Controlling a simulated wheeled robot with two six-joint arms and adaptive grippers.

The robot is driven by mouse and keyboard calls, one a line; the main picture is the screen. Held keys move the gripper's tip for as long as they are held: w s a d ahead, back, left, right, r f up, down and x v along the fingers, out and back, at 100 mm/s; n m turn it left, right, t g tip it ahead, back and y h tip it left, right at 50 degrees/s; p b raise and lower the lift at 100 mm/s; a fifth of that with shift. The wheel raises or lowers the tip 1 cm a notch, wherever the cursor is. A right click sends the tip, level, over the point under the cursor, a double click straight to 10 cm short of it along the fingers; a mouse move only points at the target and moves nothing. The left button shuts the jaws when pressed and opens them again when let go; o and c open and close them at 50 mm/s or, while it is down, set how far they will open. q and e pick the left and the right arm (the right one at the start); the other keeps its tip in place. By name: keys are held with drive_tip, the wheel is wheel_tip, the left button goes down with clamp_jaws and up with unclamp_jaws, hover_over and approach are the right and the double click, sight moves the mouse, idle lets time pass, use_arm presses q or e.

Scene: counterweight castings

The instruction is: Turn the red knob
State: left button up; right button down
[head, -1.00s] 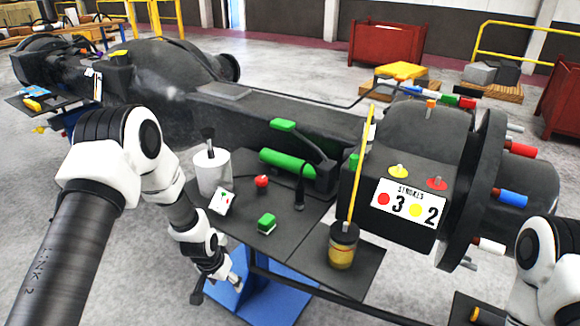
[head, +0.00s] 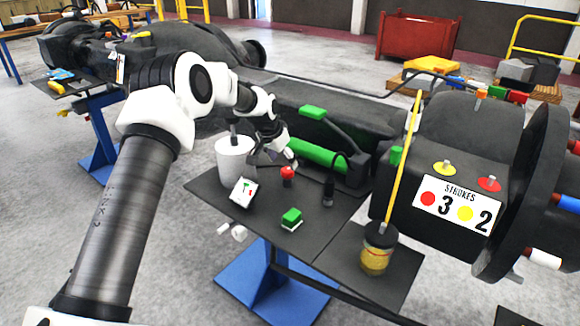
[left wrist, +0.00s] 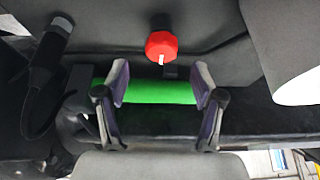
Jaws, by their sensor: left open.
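The red knob (head: 288,172) stands on the dark table plate in the head view, in front of a green cylinder (head: 318,154). The left wrist view shows it as a faceted red knob (left wrist: 161,44) with a small white mark on its edge. My left gripper (head: 284,156) is just behind and above the knob. In the left wrist view its two purple-grey fingers (left wrist: 162,80) are spread, with nothing between them but the green cylinder in the background; the knob lies beyond the fingertips, apart from them. My right gripper is not in view.
A white cylinder (head: 235,162), a picture card (head: 243,193), a green block (head: 291,217) and a black corded piece (head: 328,190) stand near the knob. A yellow jar (head: 377,255) is at the front. A casting with smaller red (head: 489,184) and yellow (head: 444,168) knobs stands right.

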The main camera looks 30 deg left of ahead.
sight(288, 169)
use_arm(q)
drive_tip(key=x, duration=0.5)
drive_tip(key=shift+w+a+f, duration=0.15)
drive_tip(key=shift+w, duration=0.3)
drive_tip(key=shift+s+r, duration=0.35)
drive_tip(key=shift+s, duration=0.05)
drive_tip(key=shift+c, duration=0.6)
drive_tip(key=c, duration=1)
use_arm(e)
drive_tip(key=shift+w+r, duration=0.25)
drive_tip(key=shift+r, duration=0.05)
